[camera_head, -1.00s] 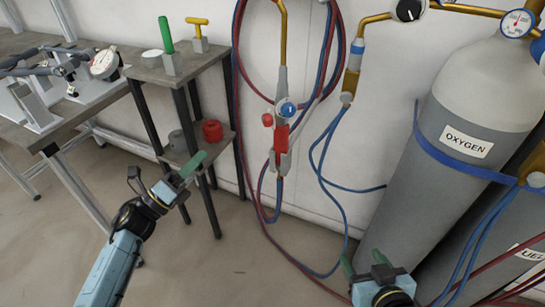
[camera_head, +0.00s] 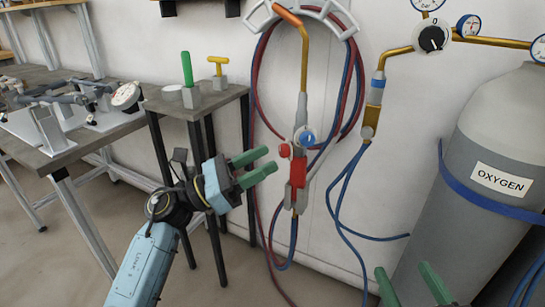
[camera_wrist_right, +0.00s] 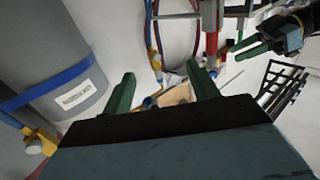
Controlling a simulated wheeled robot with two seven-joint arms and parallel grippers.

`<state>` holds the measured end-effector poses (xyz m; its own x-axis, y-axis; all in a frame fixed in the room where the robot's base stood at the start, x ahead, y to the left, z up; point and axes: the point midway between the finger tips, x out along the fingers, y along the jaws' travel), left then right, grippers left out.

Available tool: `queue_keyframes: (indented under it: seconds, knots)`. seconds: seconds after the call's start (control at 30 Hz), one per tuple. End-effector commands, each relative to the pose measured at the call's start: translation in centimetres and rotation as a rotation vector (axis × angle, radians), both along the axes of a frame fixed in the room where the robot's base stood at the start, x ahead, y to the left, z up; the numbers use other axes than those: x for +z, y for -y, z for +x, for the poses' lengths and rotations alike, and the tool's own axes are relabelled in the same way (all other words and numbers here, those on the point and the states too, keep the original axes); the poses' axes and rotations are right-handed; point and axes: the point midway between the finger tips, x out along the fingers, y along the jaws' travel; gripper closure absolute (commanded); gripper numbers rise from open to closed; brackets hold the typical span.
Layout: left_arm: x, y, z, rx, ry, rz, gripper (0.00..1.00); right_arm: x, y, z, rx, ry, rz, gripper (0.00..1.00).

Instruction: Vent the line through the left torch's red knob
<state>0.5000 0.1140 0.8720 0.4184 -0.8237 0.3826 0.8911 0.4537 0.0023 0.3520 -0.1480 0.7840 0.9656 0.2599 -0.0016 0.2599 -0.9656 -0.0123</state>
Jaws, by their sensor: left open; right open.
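One torch (camera_head: 300,165) hangs upright on the wall among red and blue hoses, with a brass tube on top. Its small red knob (camera_head: 285,151) is on the left side and a blue knob (camera_head: 306,138) on the right; a red part sits below. My left gripper (camera_head: 269,162) is open and empty, its green fingers pointing right, just left of and slightly below the red knob, with no clear contact. My right gripper (camera_head: 406,272) is open and empty at the bottom, right of the torch. Its fingers (camera_wrist_right: 162,76) also show spread in the right wrist view.
The grey oxygen cylinder (camera_head: 480,140) stands at right with a blue strap. A regulator dial (camera_head: 432,38) is above the torch's right. A small side table (camera_head: 205,103) with a green-handled and a yellow-handled tool stands behind my left arm. A workbench (camera_head: 60,140) is at left.

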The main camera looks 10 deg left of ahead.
Motion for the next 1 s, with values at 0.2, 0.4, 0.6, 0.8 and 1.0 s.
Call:
queue_keyframes:
  seconds: [0.2,0.4,0.6,0.8,1.0]
  knots:
    - [0.9,2.1,1.1,-0.001,-0.001,-0.002,0.55,0.9,-0.2,0.0,0.004,0.057,0.018,0.41]
    - [1.1,2.6,1.3,0.0,-0.002,-0.001,0.55,1.2,-0.2,0.0,0.005,0.071,0.022,0.41]
    - [1.1,2.5,1.3,0.0,-0.002,-0.001,0.59,1.2,-0.2,0.0,0.005,0.07,0.022,0.41]
    - [1.1,2.5,1.3,0.0,-0.002,-0.001,0.86,1.2,-0.3,0.0,0.006,0.07,0.022,0.41]
    - [1.1,2.5,1.3,0.0,-0.003,-0.001,0.99,1.2,-0.3,0.0,0.006,0.069,0.022,0.41]
